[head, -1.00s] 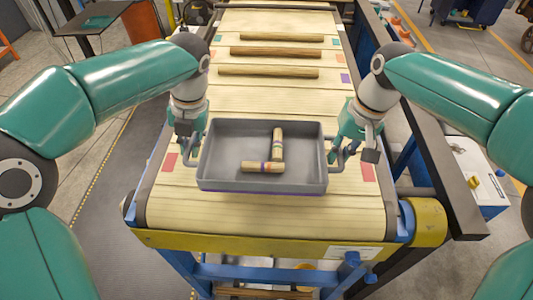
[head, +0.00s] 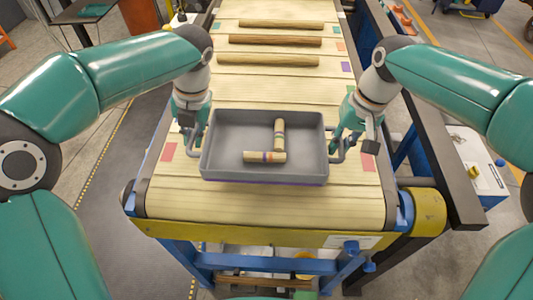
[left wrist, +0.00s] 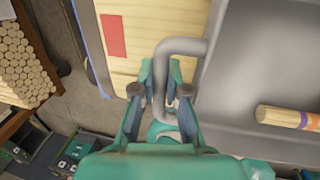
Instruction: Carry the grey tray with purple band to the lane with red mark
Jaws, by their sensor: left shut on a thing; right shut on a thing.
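The grey tray (head: 228,136) is roughly level over the near part of the slatted belt, between the two red marks (head: 168,152) (head: 369,164). Its purple band (head: 270,184) shows low on the near wall. Two banded wooden pieces (head: 264,157) (head: 279,134) lie in it. My left gripper (head: 193,138) is shut on the tray's left handle; in the left wrist view (left wrist: 162,92) its fingers flank the grey handle bar. My right gripper (head: 342,146) is shut on the right handle. I cannot tell whether the tray's underside touches the belt.
Three long wooden rods (head: 281,24) (head: 275,41) (head: 268,60) lie across the belt beyond the tray. Teal, orange and purple marks line the belt's far edges. A dark rail (head: 430,130) runs along the right side. The near belt (head: 265,208) is bare.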

